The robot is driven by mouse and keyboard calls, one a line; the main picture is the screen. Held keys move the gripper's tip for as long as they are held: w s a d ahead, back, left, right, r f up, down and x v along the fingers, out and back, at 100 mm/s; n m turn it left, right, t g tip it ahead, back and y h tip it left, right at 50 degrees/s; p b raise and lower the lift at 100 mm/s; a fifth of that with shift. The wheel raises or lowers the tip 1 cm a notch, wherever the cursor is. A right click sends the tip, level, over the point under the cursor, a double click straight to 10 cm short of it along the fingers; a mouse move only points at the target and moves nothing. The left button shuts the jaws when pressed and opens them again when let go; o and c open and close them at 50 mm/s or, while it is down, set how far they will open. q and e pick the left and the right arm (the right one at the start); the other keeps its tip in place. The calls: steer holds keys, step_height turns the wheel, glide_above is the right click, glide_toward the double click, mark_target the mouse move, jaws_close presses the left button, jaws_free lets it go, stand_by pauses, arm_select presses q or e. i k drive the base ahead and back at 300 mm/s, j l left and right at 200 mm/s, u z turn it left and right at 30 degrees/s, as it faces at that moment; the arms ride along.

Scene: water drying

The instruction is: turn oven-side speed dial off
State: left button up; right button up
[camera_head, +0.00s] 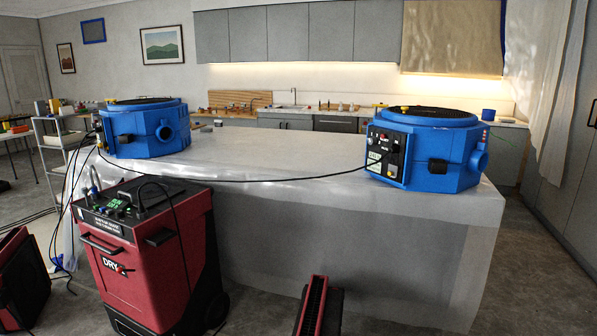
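Two blue drying fans stand on the plastic-covered island. The right fan (432,150) has a dark control panel (385,152) on its left front face, with small knobs and a light label. The left fan (146,130) stands at the far left end, with its panel mostly turned away at its left edge. The knobs are too small to read their settings. I cannot tell for certain which fan is the oven-side one. Neither of my grippers is in view.
The covered island (270,155) fills the middle. A red dehumidifier (150,255) stands before its left end. A black cable (250,180) sags between the fans. A red and black object (318,306) is at bottom centre. Grey floor lies at the right.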

mark_target(371, 141)
steer(key=i+j+z, duration=0.15)
steer(key=i+z, duration=0.2)
steer(key=i+j+z, duration=0.4)
steer(key=i+j, duration=0.35)
steer(key=j, duration=0.2)
steer(key=i+j+u, duration=0.1)
steer(key=i+j, duration=0.2)
steer(key=j, duration=0.2)
steer(key=i+j, duration=0.35)
steer(key=j, duration=0.15)
steer(key=i+j+u, duration=0.1)
steer(key=i+j, duration=0.25)
steer(key=j, duration=0.15)
